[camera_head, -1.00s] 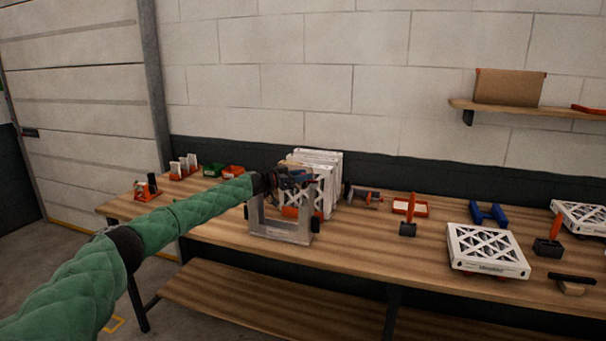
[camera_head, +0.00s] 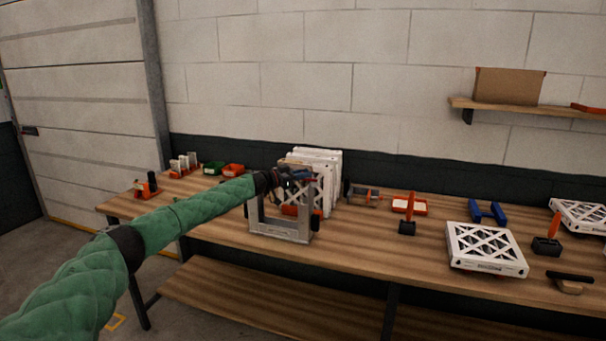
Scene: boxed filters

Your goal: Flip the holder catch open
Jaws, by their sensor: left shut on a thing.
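The grey metal holder (camera_head: 282,231) stands upright on the workbench as a U-shaped frame, with dark knobs at its sides. My left gripper (camera_head: 293,182) is at the top of the holder, in front of the white filters. It is shut on a small part there, which seems to be the holder catch; the gripper hides most of it, so its exact angle cannot be told. White lattice filters (camera_head: 327,168) stand upright in a row just behind the holder. My right gripper is not in view.
On the bench (camera_head: 370,244) to the right are a spool-like part (camera_head: 363,194), a red tray (camera_head: 410,203), a blue bracket (camera_head: 488,212) and a flat white filter (camera_head: 486,249). Green (camera_head: 213,168) and red bins stand at the back left. The front middle of the bench is clear.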

